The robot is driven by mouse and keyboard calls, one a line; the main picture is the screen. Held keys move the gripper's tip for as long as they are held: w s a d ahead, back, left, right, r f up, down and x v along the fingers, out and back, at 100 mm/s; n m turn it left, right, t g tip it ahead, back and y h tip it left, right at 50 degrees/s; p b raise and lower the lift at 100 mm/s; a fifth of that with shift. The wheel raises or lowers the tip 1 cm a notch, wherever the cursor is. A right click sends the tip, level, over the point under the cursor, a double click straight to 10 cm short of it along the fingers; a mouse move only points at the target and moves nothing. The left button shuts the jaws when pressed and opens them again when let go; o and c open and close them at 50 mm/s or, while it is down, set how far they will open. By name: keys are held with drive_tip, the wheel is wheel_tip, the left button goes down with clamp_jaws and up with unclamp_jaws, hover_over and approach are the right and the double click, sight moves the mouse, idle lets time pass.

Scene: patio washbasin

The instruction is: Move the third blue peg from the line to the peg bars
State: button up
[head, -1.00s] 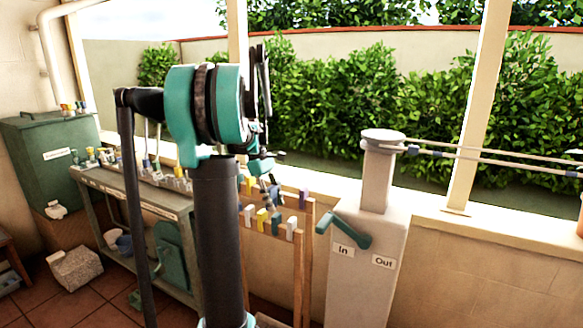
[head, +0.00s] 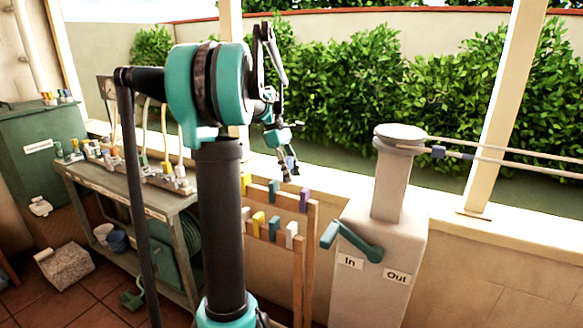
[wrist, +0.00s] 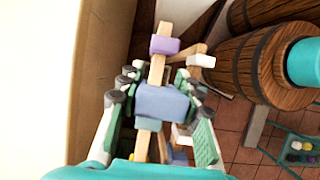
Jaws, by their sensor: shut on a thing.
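My gripper (head: 288,170) is shut on a blue peg (wrist: 162,102), which also shows small in the head view (head: 291,163). It holds the peg above the back bar of the wooden peg bars (head: 312,255). The front bar carries white, yellow, blue (head: 274,229) and white pegs. The line (head: 500,162) runs right from the post, with a blue piece (head: 438,152) near it.
The grey post (head: 385,250) with a green lever (head: 352,241) stands right of the bars. A bench (head: 150,200) with several taps and a green box (head: 40,150) are on the left. In the wrist view, barrels (wrist: 250,70) stand at the right.

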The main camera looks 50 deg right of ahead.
sight(291, 196)
drive_tip(key=shift+f, duration=4.85)
drive_tip(key=o, duration=0.9)
drive_tip(key=shift+r, duration=4)
